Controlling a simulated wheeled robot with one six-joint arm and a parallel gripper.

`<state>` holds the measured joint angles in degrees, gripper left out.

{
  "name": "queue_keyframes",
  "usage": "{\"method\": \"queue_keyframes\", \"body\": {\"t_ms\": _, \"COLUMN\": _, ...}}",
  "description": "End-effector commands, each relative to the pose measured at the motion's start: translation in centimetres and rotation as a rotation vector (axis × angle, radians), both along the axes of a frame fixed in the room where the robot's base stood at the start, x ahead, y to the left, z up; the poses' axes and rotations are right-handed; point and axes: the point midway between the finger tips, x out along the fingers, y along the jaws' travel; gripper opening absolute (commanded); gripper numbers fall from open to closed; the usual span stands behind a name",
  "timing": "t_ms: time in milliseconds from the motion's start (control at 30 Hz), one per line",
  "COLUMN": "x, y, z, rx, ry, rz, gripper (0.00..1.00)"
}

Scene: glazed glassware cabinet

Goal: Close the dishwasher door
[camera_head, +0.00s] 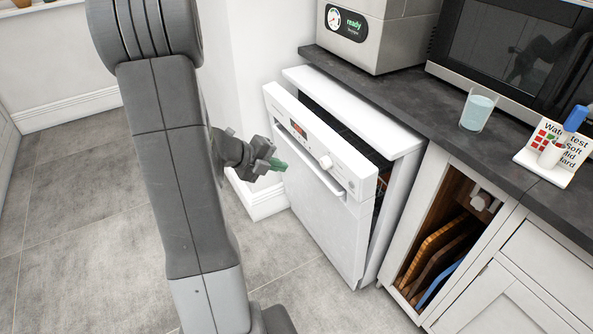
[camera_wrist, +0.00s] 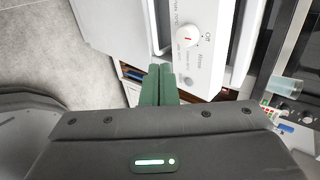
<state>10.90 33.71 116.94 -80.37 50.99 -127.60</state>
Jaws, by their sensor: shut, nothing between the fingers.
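The white dishwasher door (camera_head: 323,208) is ajar at the top, tilted out a little from its housing, with a dark gap behind its upper edge. Its control panel, dial and handle (camera_head: 312,170) face my side. The panel and dial (camera_wrist: 187,36) also show in the wrist view. My gripper (camera_head: 277,164) is shut and empty, in front of the left part of the door near handle height. In the wrist view its green fingers (camera_wrist: 160,80) lie together beside the panel's lower edge. I cannot tell whether they touch the door.
A dark counter (camera_head: 420,105) runs above the dishwasher, bearing a grey appliance (camera_head: 365,35), a microwave (camera_head: 510,50), a glass (camera_head: 478,110) and a water test card (camera_head: 555,160). An open cubby with boards (camera_head: 440,250) is to the right. The floor in front is clear.

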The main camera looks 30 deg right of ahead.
Motion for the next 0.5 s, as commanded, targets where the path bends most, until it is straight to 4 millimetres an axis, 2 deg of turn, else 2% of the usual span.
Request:
{"method": "queue_keyframes", "body": {"t_ms": 400, "x": 0.3, "y": -6.4, "z": -5.3, "rx": 0.002, "ry": 0.002, "rz": -0.004, "gripper": 0.00}}
{"method": "queue_keyframes", "body": {"t_ms": 467, "x": 0.3, "y": -7.3, "z": -5.9, "rx": 0.001, "ry": 0.003, "rz": -0.003, "gripper": 0.00}}
{"method": "queue_keyframes", "body": {"t_ms": 500, "x": 0.4, "y": -7.9, "z": -5.6, "rx": 0.001, "ry": 0.000, "rz": -0.004, "gripper": 0.00}}
